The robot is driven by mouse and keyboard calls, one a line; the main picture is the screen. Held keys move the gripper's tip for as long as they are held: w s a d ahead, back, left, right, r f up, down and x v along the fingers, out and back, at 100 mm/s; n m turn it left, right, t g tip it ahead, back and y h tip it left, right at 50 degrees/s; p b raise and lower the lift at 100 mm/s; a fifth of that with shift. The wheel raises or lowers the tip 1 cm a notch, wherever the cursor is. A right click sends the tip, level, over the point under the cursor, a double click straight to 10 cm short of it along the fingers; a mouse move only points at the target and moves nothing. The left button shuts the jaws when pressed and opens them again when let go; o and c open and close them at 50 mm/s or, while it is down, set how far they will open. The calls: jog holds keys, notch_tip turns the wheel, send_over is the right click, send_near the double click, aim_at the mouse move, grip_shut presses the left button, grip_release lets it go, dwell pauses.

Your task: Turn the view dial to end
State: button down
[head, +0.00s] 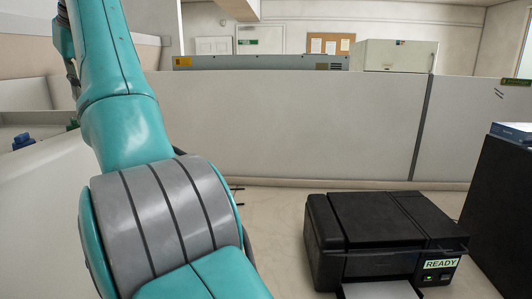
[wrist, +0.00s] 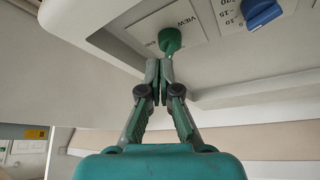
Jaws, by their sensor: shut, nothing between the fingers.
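The view dial (wrist: 171,40) is a green knob on a pale panel in the wrist view, with the word VIEW printed beside it. My gripper (wrist: 158,71) is shut and empty, its fingertips together just below the dial in the picture. I cannot tell whether the tips touch the dial. Part of the panel's lettering near the dial is too small to read. The head view shows neither the dial nor my gripper.
A blue knob (wrist: 262,14) with a number scale sits to the right of the dial. The pale panel edge (wrist: 215,97) runs close to my fingers. In the head view, a black printer (head: 380,240) with a READY label stands in front of a grey partition (head: 300,120).

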jog(key=shift+f, duration=2.25)
jog(key=shift+a, duration=0.15)
jog(key=shift+r, duration=3)
jog(key=shift+f, duration=3)
